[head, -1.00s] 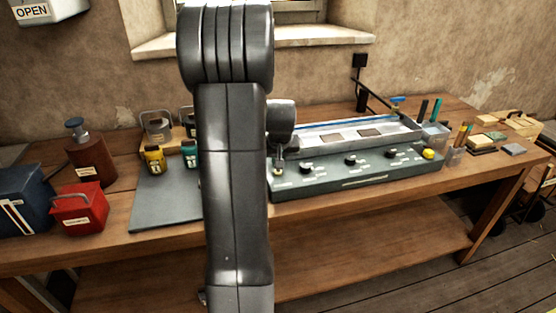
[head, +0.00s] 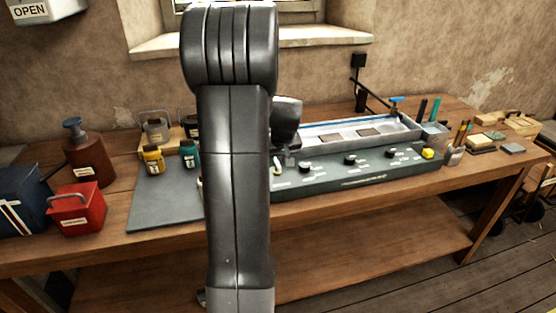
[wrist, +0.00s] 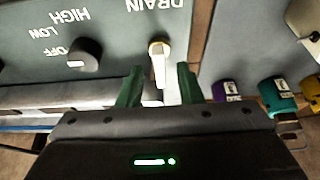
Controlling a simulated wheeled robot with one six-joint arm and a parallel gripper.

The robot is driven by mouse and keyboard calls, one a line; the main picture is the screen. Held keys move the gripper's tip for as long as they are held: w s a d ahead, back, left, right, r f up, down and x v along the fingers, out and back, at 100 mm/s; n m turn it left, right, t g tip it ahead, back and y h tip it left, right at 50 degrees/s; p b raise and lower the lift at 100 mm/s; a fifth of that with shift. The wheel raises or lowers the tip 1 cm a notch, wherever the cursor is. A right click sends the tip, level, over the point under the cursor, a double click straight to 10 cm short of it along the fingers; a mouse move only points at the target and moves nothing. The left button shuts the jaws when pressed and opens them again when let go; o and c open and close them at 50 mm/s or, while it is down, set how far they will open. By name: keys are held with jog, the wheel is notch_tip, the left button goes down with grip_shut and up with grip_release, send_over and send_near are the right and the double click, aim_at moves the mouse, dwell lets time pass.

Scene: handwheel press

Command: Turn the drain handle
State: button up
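The drain handle (wrist: 159,62) is a short pale lever on the grey-green control panel, beside the DRAIN label in the wrist view. It also shows in the head view (head: 277,167) at the panel's left end. My gripper (wrist: 159,84) is open, with one dark green finger on each side of the lever's free end. Small gaps show between the fingers and the lever, so it is not gripped. In the head view my arm hides much of the gripper.
A black knob (wrist: 84,54) marked OFF, LOW and HIGH sits beside the handle. The panel fronts a metal tray (head: 400,134). A red box (head: 77,211) stands further left.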

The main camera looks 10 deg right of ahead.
jog(key=v, duration=1.4)
jog(key=shift+b, duration=0.3)
jog(key=shift+w+f, duration=0.1)
jog(key=shift+w, duration=0.05)
jog(key=x, duration=1.3)
jog(key=shift+f+p, duration=0.3)
jog(key=shift+f, duration=0.1)
jog(key=shift+r, duration=0.1)
